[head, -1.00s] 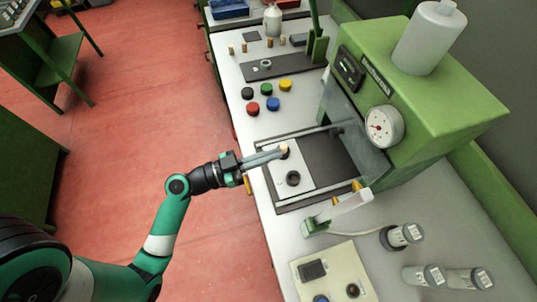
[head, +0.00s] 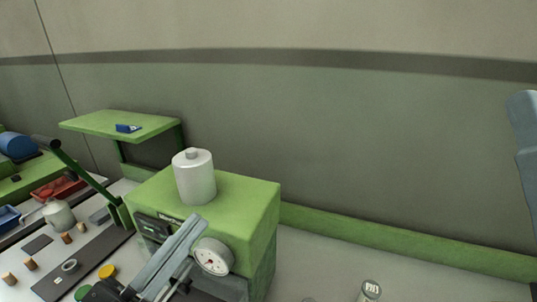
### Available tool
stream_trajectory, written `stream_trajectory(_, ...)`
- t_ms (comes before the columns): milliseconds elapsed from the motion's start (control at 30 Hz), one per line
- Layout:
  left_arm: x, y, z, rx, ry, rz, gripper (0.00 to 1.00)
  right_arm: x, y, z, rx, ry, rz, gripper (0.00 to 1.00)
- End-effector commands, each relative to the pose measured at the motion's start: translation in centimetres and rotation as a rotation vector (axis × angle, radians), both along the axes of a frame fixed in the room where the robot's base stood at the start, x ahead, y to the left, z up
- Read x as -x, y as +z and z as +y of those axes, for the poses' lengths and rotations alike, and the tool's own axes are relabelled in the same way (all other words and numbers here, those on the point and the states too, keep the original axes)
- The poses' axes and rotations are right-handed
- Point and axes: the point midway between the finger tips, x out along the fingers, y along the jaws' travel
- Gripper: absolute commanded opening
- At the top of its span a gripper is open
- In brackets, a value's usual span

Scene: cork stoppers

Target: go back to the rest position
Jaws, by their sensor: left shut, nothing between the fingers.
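My left gripper (head: 196,226) is in the head view at the lower left. Its long grey fingers point up and to the right, shut with nothing between them. It passes in front of the green press machine (head: 245,205), left of the round gauge (head: 213,256). The green wrist part of my left arm is at the bottom edge. My right gripper is not recognisable in view. Several cork stoppers (head: 66,238) stand on the bench at the left, well away from the gripper.
A white bottle (head: 195,178) stands on the machine. A dark plate (head: 85,268), a yellow cap (head: 107,271) and a green lever (head: 85,172) are at the left. A green shelf (head: 118,124) is behind. A grey-blue shape (head: 525,150) at the right edge is unclear.

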Motion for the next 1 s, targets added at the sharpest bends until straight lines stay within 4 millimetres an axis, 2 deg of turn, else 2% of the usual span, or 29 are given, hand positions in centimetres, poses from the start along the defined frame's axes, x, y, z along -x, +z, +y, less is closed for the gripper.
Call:
stream_trajectory(33,0.8,3.8,-0.8,0.023,0.016,-0.067,0.00,0.0,0.0,0.0,0.000,0.000,0.000,0.69)
stream_trajectory(133,2.7,10.1,-0.4,0.125,0.070,-0.163,0.00,0.0,0.0,0.0,0.000,0.000,0.000,0.69)
stream_trajectory(200,4.3,13.8,1.1,0.234,0.114,-0.218,0.00,0.0,0.0,0.0,0.000,0.000,0.000,0.69)
stream_trajectory(267,5.4,15.8,3.4,0.347,0.158,-0.244,0.00,0.0,0.0,0.0,0.000,0.000,0.000,0.69)
stream_trajectory(333,5.7,16.0,6.0,0.488,0.189,-0.230,0.00,0.0,0.0,0.0,0.000,0.000,0.000,0.69)
stream_trajectory(400,5.6,16.0,6.9,0.625,0.121,-0.186,0.00,0.0,0.0,0.0,0.000,0.000,0.000,0.69)
stream_trajectory(433,5.6,18.8,6.8,0.627,0.116,-0.185,0.00,-0.1,2.6,0.0,0.000,0.000,0.003,0.69)
stream_trajectory(500,5.6,21.9,6.8,0.622,0.119,-0.185,0.00,0.0,5.9,0.0,0.000,0.000,0.000,0.69)
stream_trajectory(667,5.5,28.4,6.8,0.620,0.120,-0.183,0.00,0.0,12.5,0.0,0.000,0.000,-0.001,0.69)
stream_trajectory(1000,5.5,45.2,6.8,0.618,0.120,-0.182,0.00,0.0,29.3,0.0,0.000,0.000,0.000,0.69)
